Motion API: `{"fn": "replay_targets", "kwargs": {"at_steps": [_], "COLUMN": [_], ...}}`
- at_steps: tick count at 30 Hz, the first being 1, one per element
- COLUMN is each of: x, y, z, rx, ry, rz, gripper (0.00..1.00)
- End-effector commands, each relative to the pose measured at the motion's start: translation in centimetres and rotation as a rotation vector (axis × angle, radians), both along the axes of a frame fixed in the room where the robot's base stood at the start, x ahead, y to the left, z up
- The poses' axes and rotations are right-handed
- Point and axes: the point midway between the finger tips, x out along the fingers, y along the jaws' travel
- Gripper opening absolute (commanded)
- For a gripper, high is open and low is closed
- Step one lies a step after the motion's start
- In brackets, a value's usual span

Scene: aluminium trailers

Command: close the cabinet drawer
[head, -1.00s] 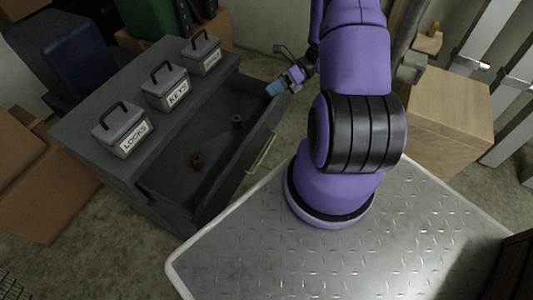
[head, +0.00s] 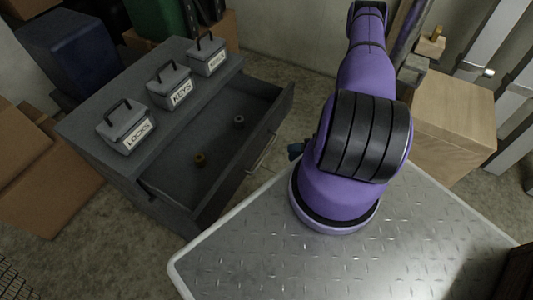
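The dark grey cabinet (head: 90,150) stands at the left with its drawer (head: 220,140) pulled well out. The drawer front faces right, toward my base, and carries a pale bar handle (head: 262,154). A small brass-coloured item and a small grey item lie in the drawer. My gripper is mostly hidden behind my purple arm. Whether the fingers are open is hidden.
Three labelled grey boxes (head: 127,127) stand on the cabinet top. Cardboard boxes (head: 40,180) lie at the left, and a wooden box (head: 440,120) stands at the right. A strip of concrete floor shows between the drawer front and my metal deck.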

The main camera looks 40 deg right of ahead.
Motion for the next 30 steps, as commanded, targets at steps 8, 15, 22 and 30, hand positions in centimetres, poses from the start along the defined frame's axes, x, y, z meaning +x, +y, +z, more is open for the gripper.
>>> {"fn": "replay_targets", "kwargs": {"at_steps": [8,15,22,30], "x": [3.0,5.8,7.3,7.5], "y": [2.8,5.4,6.7,6.9], "z": [-0.7,-1.4,-1.7,-1.8], "rx": [0.000,-0.001,-0.003,-0.003], "ry": [-0.002,-0.002,-0.002,-0.002], "rz": [0.005,0.005,0.004,0.003], "gripper": [0.39,0.39,0.39,0.39]}}
